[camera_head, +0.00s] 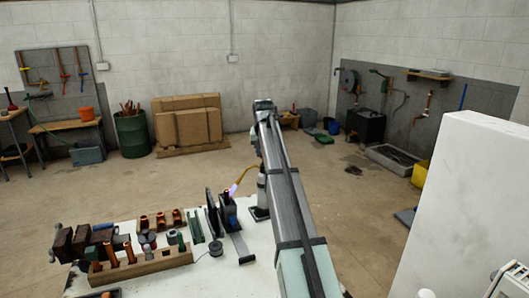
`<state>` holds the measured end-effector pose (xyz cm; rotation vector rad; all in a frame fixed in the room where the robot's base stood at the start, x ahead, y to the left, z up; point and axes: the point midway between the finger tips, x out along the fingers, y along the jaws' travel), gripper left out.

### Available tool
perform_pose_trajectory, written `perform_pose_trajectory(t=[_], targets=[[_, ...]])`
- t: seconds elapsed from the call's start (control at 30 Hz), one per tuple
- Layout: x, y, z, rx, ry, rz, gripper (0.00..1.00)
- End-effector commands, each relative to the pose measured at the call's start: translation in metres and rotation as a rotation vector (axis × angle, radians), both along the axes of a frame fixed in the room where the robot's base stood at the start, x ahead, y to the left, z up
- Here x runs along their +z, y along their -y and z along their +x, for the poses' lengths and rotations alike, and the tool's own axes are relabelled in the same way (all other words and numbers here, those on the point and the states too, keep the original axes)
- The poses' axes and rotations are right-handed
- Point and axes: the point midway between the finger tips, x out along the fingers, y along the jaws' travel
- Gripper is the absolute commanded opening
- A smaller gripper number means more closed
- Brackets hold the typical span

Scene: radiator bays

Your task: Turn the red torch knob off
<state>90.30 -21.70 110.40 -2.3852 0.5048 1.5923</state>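A torch shows on the workbench (160,212), just left of my arm. Its bent brass-coloured tube (247,172) ends in a pale violet flame (233,189), so the torch appears lit. A grey upright cylinder (262,188) stands at the tube's other end, partly covered by my arm; it looks like the torch's bottle. I cannot make out the red knob; it is hidden or too small to see.
Dark upright plates (214,217) stand close to the flame. A wooden rack (140,266) with tools, copper fittings (160,221), a vise-like dark block (63,245) and a wire spool (216,248) fill the bench's left. A white block (463,215) stands at right.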

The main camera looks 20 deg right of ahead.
Motion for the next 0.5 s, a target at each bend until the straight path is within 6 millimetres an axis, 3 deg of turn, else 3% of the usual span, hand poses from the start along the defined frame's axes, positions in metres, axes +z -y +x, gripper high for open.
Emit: perform_pose_trajectory(t=[0.5], targets=[[0.0001,-0.0021,0.0018,-0.327,-0.001,0.001,0.03]])
